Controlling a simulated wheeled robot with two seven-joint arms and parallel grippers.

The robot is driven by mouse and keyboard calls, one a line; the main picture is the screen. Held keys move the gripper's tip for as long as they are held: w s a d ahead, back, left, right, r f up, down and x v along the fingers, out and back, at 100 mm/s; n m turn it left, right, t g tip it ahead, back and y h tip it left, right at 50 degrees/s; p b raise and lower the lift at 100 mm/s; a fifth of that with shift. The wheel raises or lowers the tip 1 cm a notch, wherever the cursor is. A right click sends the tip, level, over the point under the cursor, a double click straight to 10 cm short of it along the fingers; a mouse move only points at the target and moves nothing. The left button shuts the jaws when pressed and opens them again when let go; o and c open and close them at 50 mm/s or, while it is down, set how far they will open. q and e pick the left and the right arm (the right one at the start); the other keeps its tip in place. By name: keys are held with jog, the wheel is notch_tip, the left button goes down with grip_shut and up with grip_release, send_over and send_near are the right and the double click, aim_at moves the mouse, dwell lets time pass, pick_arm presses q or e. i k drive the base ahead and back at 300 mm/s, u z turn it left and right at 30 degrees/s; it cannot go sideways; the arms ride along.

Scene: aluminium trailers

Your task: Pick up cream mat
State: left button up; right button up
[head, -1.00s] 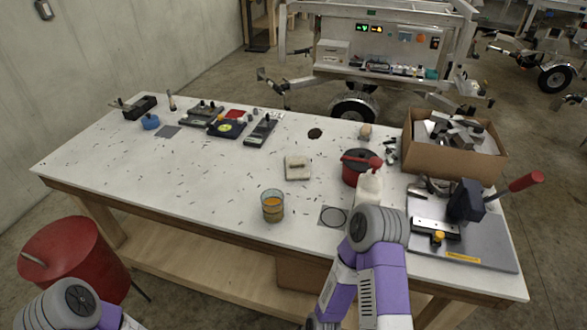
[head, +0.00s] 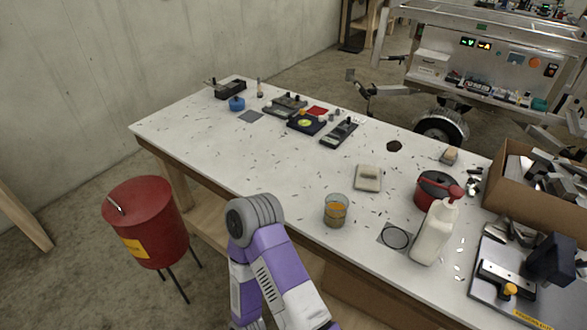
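The cream mat (head: 368,178) lies flat near the middle of the white worktable, in the head view. It is small and roughly square, with a small pale piece showing on its upper part that I cannot identify. Nothing of mine touches it. One of my purple and grey arms rises from the bottom of the view at the table's front edge, left of the mat and nearer to me. Neither gripper shows in the frame.
A glass of orange liquid (head: 336,210) stands just in front of the mat. A red pot (head: 435,189) and a white bottle (head: 434,232) stand to its right. A cardboard box (head: 530,195) is farther right. A red drum (head: 146,222) stands left of the table.

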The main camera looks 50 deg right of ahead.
aim_at(368, 178)
jog(key=u, duration=0.55)
jog(key=i, duration=1.3)
jog(key=z, duration=2.65)
